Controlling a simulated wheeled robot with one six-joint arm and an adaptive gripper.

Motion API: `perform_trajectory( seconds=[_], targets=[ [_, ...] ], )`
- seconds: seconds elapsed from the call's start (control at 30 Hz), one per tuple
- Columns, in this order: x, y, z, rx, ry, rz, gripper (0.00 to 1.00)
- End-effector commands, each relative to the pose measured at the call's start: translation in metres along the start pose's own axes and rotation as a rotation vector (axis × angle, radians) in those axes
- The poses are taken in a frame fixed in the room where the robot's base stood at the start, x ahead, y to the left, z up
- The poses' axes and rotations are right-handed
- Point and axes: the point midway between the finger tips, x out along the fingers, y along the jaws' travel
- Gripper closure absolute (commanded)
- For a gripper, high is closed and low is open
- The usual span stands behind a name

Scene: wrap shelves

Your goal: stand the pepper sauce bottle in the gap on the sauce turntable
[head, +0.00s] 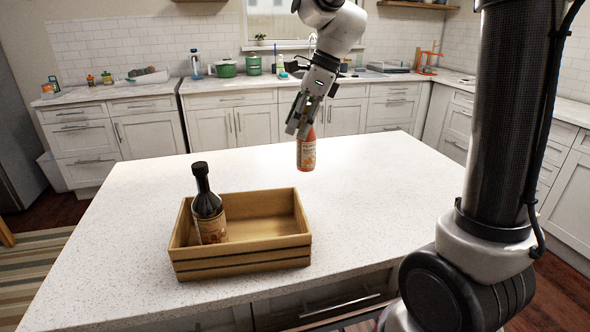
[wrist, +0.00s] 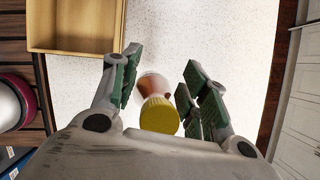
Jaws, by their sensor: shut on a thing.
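My gripper (head: 303,124) is shut on an orange-red bottle, which I take to be the pepper sauce bottle (head: 307,154); its label is too small to read. The bottle hangs upright below the fingers, over the far part of the white island top. In the wrist view, its yellow cap (wrist: 160,116) shows between the fingers of my gripper (wrist: 160,85), cap end towards the camera. No sauce turntable can be made out in either view.
A wooden crate (head: 245,254) stands near the island's front edge, with a dark bottle (head: 208,207) upright in its left part. The crate also shows in the wrist view (wrist: 76,40). The island top (head: 385,185) right of the crate is clear. Counters with pots line the back wall.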

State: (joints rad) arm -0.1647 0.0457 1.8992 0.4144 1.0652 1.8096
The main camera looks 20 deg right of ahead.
Motion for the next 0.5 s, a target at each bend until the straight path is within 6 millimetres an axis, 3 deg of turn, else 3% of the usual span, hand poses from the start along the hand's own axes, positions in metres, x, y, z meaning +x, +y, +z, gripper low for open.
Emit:
perform_trajectory(
  seconds=[0.13, 0.5],
  targets=[
    [0.028, 0.001, -0.012, 0.003, 0.002, 0.004, 1.0],
    [0.068, 0.001, -0.029, 0.003, 0.002, 0.003, 1.0]
  ],
)
